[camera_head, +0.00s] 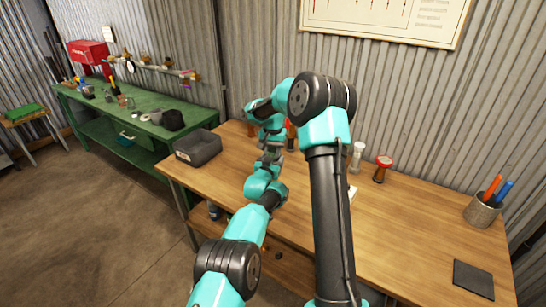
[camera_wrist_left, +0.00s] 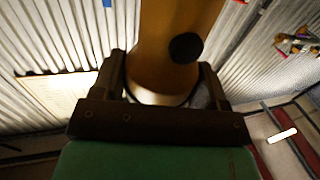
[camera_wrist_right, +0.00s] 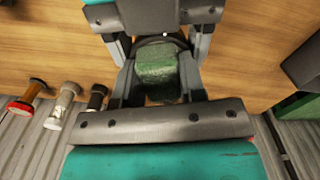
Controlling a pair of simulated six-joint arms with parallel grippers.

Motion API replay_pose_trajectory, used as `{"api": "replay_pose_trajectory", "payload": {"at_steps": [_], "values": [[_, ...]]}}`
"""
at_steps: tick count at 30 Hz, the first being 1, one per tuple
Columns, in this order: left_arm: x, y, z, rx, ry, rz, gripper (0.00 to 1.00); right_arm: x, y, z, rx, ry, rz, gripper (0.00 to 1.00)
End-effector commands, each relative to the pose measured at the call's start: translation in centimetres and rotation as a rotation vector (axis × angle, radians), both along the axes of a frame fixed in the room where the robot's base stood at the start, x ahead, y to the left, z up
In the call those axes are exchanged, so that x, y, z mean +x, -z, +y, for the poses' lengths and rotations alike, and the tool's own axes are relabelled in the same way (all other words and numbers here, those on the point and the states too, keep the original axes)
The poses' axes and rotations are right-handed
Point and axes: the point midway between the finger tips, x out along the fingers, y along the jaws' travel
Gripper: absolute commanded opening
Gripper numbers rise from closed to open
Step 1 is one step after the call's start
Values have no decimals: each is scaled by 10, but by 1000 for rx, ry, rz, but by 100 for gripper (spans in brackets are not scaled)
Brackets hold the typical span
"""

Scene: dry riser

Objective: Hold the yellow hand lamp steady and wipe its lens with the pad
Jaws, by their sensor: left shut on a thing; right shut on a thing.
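The yellow hand lamp shows in the left wrist view (camera_wrist_left: 165,45) as a yellow-brown cylinder with a round black spot. My left gripper (camera_wrist_left: 163,68) is shut on it, a finger on each side. The green pad (camera_wrist_right: 157,75) is a rough block in the right wrist view. My right gripper (camera_wrist_right: 157,50) is shut on it. Just beyond the pad, a dark curved rim and part of my left arm show close by; I cannot tell whether pad and lens touch.
A green workbench (camera_head: 135,130) stands at the left.

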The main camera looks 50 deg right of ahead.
Motion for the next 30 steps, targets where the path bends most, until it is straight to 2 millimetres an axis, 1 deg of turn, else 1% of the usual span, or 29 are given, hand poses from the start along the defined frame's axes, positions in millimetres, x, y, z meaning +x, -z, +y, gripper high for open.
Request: {"api": "replay_pose_trajectory", "payload": {"at_steps": [7, 19, 23, 30], "values": [[0, -2, 0, -3, 0, -1, 34, 1, 1, -10, 1, 0, 0, 12], [1, -3, 0, -4, 0, -3, 34, 2, 1, -11, 0, 0, 1, 12], [1, -3, 0, -4, 0, -3, 34, 2, -6, -11, -1, 0, 0, 12], [0, -2, 0, -3, 0, -1, 34, 2, -25, -11, -1, 0, 0, 12]]}}
